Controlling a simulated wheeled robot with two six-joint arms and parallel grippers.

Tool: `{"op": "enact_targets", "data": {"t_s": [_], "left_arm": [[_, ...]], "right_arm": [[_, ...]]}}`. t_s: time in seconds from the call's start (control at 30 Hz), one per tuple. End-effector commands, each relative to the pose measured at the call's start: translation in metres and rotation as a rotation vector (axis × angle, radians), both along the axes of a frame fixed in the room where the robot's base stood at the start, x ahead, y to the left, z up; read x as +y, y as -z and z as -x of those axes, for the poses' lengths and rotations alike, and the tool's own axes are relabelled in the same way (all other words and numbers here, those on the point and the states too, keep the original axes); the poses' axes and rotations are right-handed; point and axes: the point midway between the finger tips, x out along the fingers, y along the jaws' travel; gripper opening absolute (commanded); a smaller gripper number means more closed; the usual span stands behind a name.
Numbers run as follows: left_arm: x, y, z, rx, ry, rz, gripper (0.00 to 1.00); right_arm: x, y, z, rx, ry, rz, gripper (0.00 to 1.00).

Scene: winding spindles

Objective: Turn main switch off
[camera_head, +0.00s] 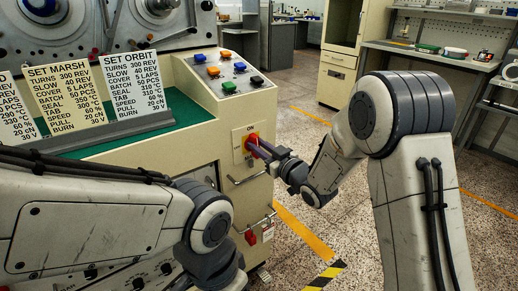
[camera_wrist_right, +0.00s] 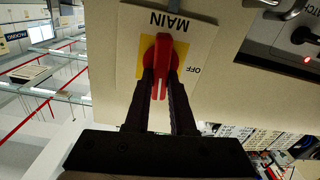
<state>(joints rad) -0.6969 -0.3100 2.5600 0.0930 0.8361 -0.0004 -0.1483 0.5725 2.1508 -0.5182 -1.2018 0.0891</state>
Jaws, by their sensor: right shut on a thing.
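The main switch (camera_head: 251,143) is a red handle on a yellow square and a pale plate on the cabinet's front. In the head view "ON" stands at the plate's top. In the right wrist view the plate is upside down, with "MAIN" above the red handle (camera_wrist_right: 162,62) and "OFF" to its right. The handle lies nearly along the picture's vertical there, not toward "OFF". My right gripper (camera_head: 261,147) is shut on the handle, with one dark finger on each side (camera_wrist_right: 160,82). My left arm crosses the lower left; its fingers are not seen.
Above the switch is a sloped panel of coloured buttons (camera_head: 227,72). Instruction cards (camera_head: 72,97) stand on the cabinet's green top. A metal bar handle (camera_head: 246,180) and another red handle (camera_head: 251,236) sit below the switch. Open floor lies to the right.

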Motion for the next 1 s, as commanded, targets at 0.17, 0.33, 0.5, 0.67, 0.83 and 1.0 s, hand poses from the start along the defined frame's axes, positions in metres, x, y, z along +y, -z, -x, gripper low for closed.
{"op": "enact_targets", "data": {"t_s": [0.17,0.33,0.5,0.67,0.83,1.0], "left_arm": [[0.000,0.020,0.000,0.000,0.000,0.000,0.00],[0.000,0.039,0.000,0.000,0.000,0.000,0.00],[0.000,0.058,0.000,0.000,0.000,0.000,0.00],[0.000,0.077,0.000,0.000,0.000,0.000,0.00],[0.000,0.098,0.000,0.000,0.000,0.000,0.00],[0.000,0.120,0.000,0.000,0.000,0.000,0.00]], "right_arm": [[0.001,0.005,0.001,-0.084,0.001,0.112,0.00],[0.002,0.006,0.002,-0.179,0.000,0.242,0.00],[0.004,0.007,0.003,-0.275,0.000,0.374,0.00],[0.005,0.008,0.004,-0.364,0.001,0.496,0.00],[0.006,0.010,0.005,-0.459,0.001,0.627,0.00],[0.007,0.012,0.005,-0.553,0.002,0.758,0.00]]}}
